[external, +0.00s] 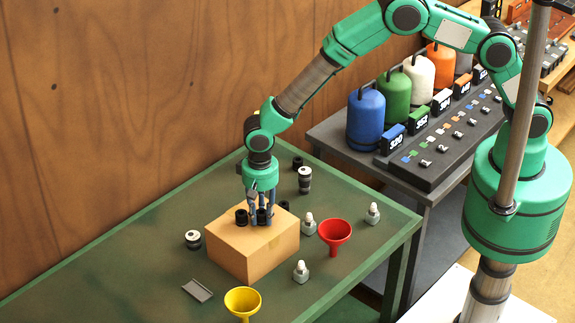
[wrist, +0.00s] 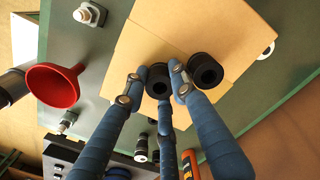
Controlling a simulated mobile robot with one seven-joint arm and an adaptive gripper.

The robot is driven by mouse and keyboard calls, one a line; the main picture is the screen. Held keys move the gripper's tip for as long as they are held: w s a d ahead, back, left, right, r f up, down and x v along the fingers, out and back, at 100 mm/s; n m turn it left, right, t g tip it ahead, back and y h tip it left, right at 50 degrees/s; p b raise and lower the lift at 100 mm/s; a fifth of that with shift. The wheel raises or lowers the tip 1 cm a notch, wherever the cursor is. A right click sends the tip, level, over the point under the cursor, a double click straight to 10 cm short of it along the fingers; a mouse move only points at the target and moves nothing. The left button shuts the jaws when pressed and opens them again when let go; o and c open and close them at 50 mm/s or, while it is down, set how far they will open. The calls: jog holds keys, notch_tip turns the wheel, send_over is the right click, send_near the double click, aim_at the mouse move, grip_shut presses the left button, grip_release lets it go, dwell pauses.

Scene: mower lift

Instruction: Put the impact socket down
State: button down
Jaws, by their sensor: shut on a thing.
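My gripper (external: 260,208) has blue fingers and points down at the top of a cardboard box (external: 252,258). It is shut on a black impact socket (external: 262,217), which shows between the fingertips in the wrist view (wrist: 158,82). The held socket is upright at the box top; I cannot tell whether it touches the cardboard. A second black socket (external: 241,217) stands on the box just left of it. In the wrist view this second socket (wrist: 205,70) is right of the fingers. The fingers partly hide the held socket.
The box stands on a green table (external: 140,255). Around it are a red funnel (external: 334,232), a yellow funnel (external: 242,301), a grey bracket (external: 197,291), a white-topped black part (external: 193,239) and several small fittings. Coloured canisters (external: 365,118) stand on a bench behind right.

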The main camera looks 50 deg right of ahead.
aim_at(261, 212)
jog(key=c, duration=1.4)
grip_release()
jog(key=shift+f, duration=0.1)
notch_tip(261, 212, up, 12)
jog(key=shift+b, duration=0.3)
jog(key=shift+w+d+r, duration=0.1)
jog(key=shift+r, duration=0.1)
